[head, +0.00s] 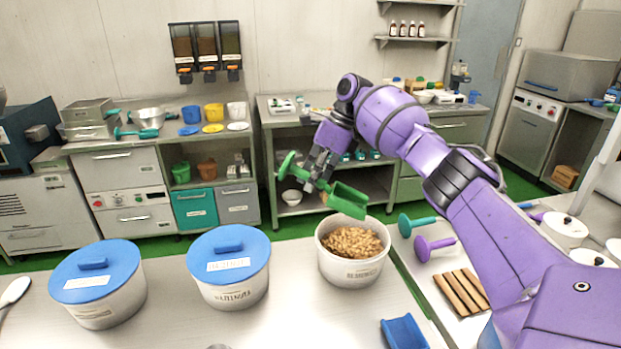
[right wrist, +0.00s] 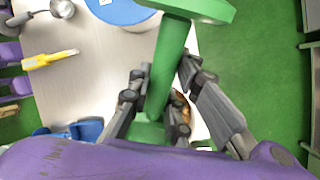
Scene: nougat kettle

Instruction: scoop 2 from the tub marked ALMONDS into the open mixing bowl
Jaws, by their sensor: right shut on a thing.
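My right gripper (head: 322,172) is shut on the handle of a green scoop (head: 347,201), tilted just above an open white tub (head: 340,272). The right wrist view shows the green handle (right wrist: 167,65) between the fingers. I see no nuts in the visible part of the scoop. The open tub holds brown nuts (head: 353,242); its label is too blurred to read surely. A middle tub with a blue lid (head: 229,254) appears marked hazelnuts. A left tub (head: 97,282) is also lidded, its label unreadable. I cannot clearly identify the mixing bowl. My left gripper is not in view.
A blue scoop (head: 403,332) lies at the table's front. Wooden slats (head: 462,292), a teal tool (head: 415,224) and a purple tool (head: 433,246) lie on the surface at right. A white spoon (head: 14,290) lies far left. A metal bowl (head: 148,119) stands on the back counter.

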